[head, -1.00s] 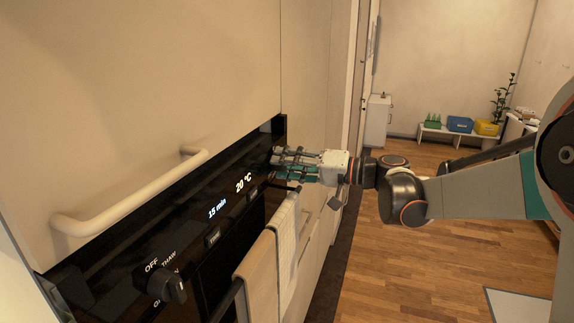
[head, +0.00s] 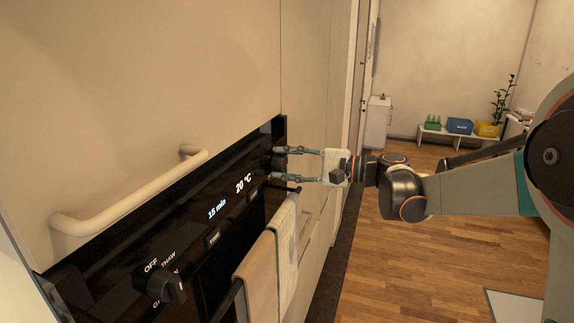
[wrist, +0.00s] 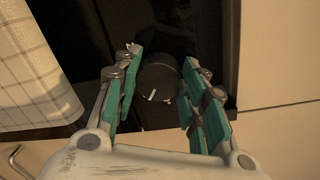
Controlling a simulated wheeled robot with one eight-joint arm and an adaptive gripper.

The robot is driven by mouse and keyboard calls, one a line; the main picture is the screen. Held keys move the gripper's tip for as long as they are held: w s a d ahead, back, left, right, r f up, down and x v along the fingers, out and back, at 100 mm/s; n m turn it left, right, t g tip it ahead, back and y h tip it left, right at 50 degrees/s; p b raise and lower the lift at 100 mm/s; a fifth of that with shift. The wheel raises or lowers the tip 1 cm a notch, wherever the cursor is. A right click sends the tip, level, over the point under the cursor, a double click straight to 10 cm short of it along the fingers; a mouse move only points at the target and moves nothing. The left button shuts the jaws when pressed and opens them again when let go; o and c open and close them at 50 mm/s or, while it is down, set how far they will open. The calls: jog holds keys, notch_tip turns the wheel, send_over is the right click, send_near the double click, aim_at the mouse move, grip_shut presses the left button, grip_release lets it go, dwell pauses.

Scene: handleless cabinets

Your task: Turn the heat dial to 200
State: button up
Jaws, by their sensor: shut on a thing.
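The black heat dial (wrist: 156,83) sits at the right end of the black oven panel (head: 119,244), with a pale mark on its rim. My gripper (head: 276,162) is at that end of the panel. In the wrist view, its two teal fingers (wrist: 161,58) lie on either side of the dial, shut on it. In the head view the fingers are one above the other and the dial is mostly hidden. The lit temperature display (head: 243,183) reads 20 °C.
A time display (head: 217,208) reads 15 min. A second knob (head: 165,286), near the word OFF, is at the panel's left. A pale bar handle (head: 125,202) sticks out above. Towels (head: 286,235) hang below my gripper. The floor to the right is clear.

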jog(key=m, duration=0.5)
jog(key=shift+w, duration=0.1)
jog(key=m, duration=0.4)
jog(key=shift+w+m+y+b, duration=0.1)
jog(key=shift+m+y+b, duration=0.2)
jog(key=shift+m, duration=0.1)
dwell(0.3)
jog(key=o, duration=1.1)
jog(key=v, duration=1.2)
jog(key=shift+d, duration=0.1)
